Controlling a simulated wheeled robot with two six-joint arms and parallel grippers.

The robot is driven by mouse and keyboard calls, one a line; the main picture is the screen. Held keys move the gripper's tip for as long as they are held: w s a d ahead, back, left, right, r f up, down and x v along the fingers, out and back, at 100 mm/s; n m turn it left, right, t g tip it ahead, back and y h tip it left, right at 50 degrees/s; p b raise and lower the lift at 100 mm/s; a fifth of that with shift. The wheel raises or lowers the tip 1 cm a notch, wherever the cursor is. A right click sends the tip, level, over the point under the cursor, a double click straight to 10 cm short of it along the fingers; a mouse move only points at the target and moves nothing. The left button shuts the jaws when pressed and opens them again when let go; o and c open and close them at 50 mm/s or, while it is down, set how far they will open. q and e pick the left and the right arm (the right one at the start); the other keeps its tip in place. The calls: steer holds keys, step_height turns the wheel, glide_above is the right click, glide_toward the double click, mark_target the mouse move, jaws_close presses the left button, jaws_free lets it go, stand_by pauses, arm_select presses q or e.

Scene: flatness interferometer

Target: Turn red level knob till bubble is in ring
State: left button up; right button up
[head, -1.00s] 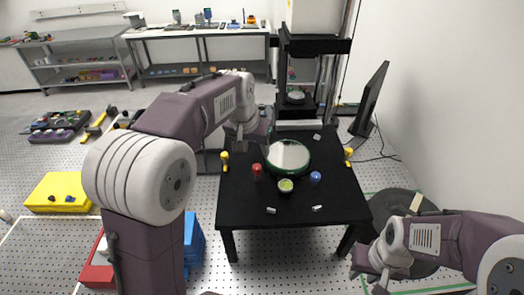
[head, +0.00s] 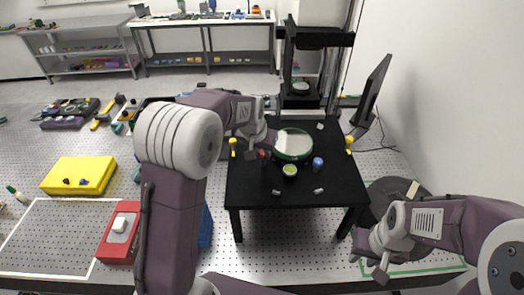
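The red level knob (head: 263,155) stands on the black table at the left front of a round green-rimmed plate (head: 293,145). A blue knob (head: 318,163) stands at the right front of the plate. The round level with its yellow-green face (head: 290,171) sits between and in front of the knobs; its bubble is too small to make out. My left gripper (head: 253,151) is low, just left of the red knob and close to it; I cannot tell whether they touch. My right gripper (head: 372,267) is off the table at the lower right, away from the knobs.
Yellow-topped posts stand at the table's left (head: 233,146) and right (head: 349,143). Small pale pieces lie at the front of the black table (head: 297,205). A dark monitor (head: 372,92) stands at the right rear. A tall black stand (head: 301,90) is behind the table.

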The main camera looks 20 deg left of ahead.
arm_select(q)
steer(key=shift+w, duration=0.1)
jaws_close()
steer(key=shift+m, duration=0.4)
steer(key=shift+w+a+f+m+h+b, duration=0.1)
steer(key=shift+m+h+b, duration=0.25)
steer(key=shift+m, duration=0.35)
steer(key=shift+a+f+m+h+b, duration=0.1)
steer(key=shift+m+h+b, duration=0.15)
steer(key=shift+m+b, duration=0.35)
steer(key=shift+r+m+g+h+b, duration=0.1)
steer(key=shift+m+g+h+b, duration=0.25)
steer(key=shift+m, duration=0.85)
